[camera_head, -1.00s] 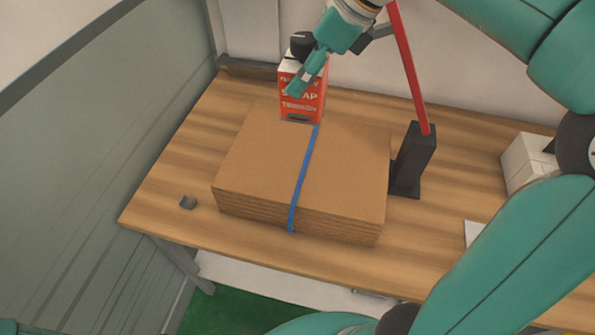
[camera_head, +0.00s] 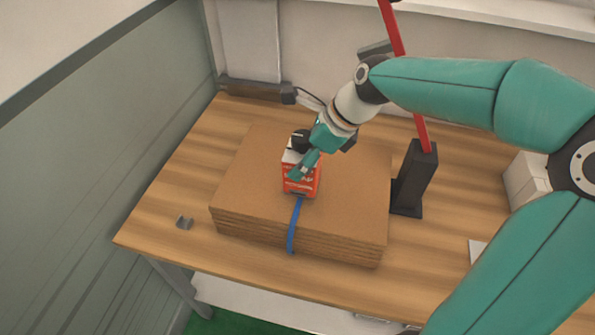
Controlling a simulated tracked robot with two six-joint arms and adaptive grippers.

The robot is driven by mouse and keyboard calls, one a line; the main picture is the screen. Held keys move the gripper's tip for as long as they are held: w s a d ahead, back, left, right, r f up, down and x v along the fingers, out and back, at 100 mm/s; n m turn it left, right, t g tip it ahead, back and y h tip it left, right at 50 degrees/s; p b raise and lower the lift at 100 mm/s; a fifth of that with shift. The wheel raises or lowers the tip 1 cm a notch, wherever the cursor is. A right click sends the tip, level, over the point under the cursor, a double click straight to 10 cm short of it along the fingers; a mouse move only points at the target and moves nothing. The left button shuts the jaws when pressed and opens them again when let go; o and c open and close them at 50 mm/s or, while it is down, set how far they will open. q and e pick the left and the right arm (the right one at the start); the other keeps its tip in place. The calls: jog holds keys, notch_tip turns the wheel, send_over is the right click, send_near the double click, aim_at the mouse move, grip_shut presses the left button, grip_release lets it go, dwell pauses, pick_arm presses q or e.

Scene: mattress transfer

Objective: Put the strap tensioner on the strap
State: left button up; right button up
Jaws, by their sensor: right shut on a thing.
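The strap tensioner (camera_head: 302,184) is a red and white box with a black part on top and printed text on its front. My right gripper (camera_head: 303,163) is shut on it. The tensioner is over the middle of a stack of brown cardboard sheets (camera_head: 245,190), in line with the strap. The strap (camera_head: 294,227) is a blue band that runs over the front of the stack; its rear part is hidden behind the tensioner. I cannot tell whether the tensioner touches the strap. My left gripper is not in view.
The stack lies on a wooden table (camera_head: 165,200). A black stand (camera_head: 413,178) with a red bar (camera_head: 392,28) stands just right of the stack. White boxes (camera_head: 525,180) are at the right.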

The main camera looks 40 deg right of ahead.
notch_tip(320, 180, down, 3)
jog(key=shift+f, duration=0.2)
jog(key=o, duration=1.8)
jog(key=shift+f, duration=0.1)
jog(key=v, duration=1.2)
